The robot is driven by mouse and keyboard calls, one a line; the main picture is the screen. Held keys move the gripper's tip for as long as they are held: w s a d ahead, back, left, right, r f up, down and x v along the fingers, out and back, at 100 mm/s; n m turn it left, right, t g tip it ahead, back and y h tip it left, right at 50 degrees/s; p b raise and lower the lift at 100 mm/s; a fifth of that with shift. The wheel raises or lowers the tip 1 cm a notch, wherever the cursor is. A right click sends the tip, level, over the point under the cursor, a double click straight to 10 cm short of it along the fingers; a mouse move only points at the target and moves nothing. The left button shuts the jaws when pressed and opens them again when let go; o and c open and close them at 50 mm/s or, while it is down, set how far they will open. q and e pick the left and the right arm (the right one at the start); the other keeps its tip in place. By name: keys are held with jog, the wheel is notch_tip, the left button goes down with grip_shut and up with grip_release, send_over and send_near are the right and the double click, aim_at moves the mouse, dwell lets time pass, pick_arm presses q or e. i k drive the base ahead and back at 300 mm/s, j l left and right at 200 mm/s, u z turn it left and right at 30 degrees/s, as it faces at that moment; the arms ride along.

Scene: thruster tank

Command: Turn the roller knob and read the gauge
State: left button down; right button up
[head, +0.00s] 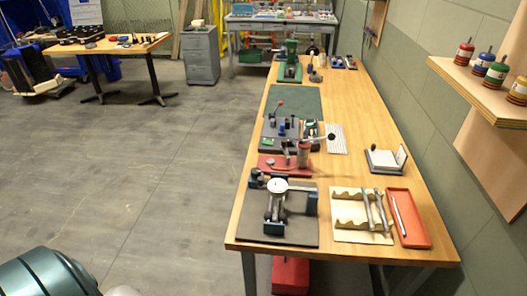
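A round white-faced gauge (277,185) sits on a dark stand on a grey plate (298,232) at the near end of the long wooden bench. Its reading is too small to make out. A dark knob-like part (255,174) is at the stand's left and a dark block (311,202) at its right. I cannot tell which part is the roller knob. Neither of my grippers is in view, and nothing visible touches the gauge stand.
A wooden rack (346,210) with metal tools and a red tray (420,237) lie right of the stand. A red-based fixture (270,165) is behind it. A dark teal rounded body (45,275) fills the lower left. Open floor (150,185) lies left of the bench.

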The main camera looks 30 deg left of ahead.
aim_at(255, 172)
jog(key=i+j+z, duration=0.25)
jog(key=j, duration=0.8)
jog(key=j+z, duration=0.2)
jog(key=j, duration=0.8)
jog(key=k, duration=0.05)
